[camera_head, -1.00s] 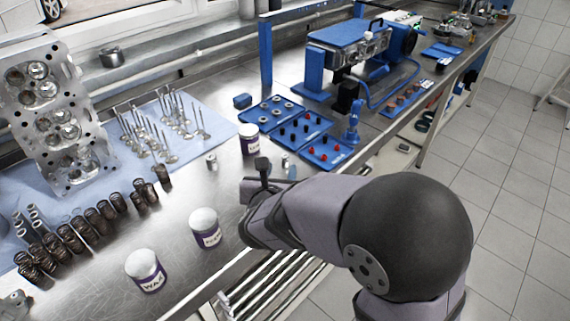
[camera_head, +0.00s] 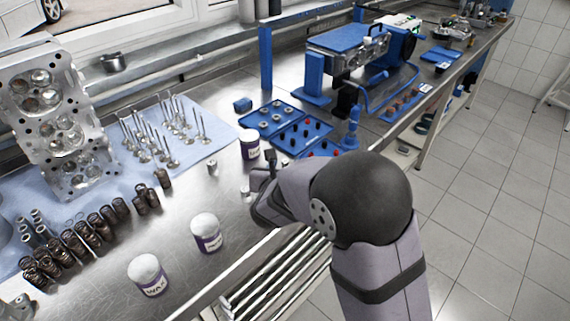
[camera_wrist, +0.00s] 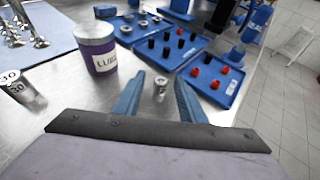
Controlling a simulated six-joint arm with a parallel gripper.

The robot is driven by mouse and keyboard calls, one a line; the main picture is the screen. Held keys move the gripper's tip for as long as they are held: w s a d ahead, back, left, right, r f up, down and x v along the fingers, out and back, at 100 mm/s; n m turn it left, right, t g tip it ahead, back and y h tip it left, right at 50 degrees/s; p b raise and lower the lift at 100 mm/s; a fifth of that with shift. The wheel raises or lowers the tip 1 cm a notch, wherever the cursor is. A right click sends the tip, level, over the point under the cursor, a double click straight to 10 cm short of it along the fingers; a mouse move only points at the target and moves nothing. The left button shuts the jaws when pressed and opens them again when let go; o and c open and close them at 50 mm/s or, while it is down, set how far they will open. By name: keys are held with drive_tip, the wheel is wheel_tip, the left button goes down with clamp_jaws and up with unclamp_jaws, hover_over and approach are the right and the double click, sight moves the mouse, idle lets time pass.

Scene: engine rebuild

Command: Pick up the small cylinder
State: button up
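A small silver cylinder (camera_wrist: 160,88) stands on the metal bench in the wrist view, between and just beyond my two blue fingers. It seems to be the one near the blue trays in the head view (camera_head: 285,164). My gripper (camera_wrist: 159,79) is open, with a gap on both sides of the cylinder and no clear contact. In the head view its fingers are mostly hidden by the arm. Another silver cylinder marked 30 (camera_wrist: 24,90) stands at the left of the wrist view. A small cylinder (camera_head: 212,167) also stands left of the purple jar in the head view.
A purple LUBE jar (camera_wrist: 96,48) stands close left of my gripper. Blue trays (camera_wrist: 215,76) with red and black parts lie just beyond. Two more white-lidded jars, one (camera_head: 206,233) and a WAX one (camera_head: 148,275), stand near the front edge. Valves (camera_head: 165,130) stand on a blue mat.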

sight(285, 160)
drive_tip(key=shift+w+f, duration=0.1)
drive_tip(key=shift+w, duration=0.15)
drive_tip(key=shift+c, duration=0.2)
clamp_jaws()
wheel_tip(285, 160, up, 10)
drive_tip(key=shift+r+p, duration=0.1)
drive_tip(key=shift+p, duration=0.4)
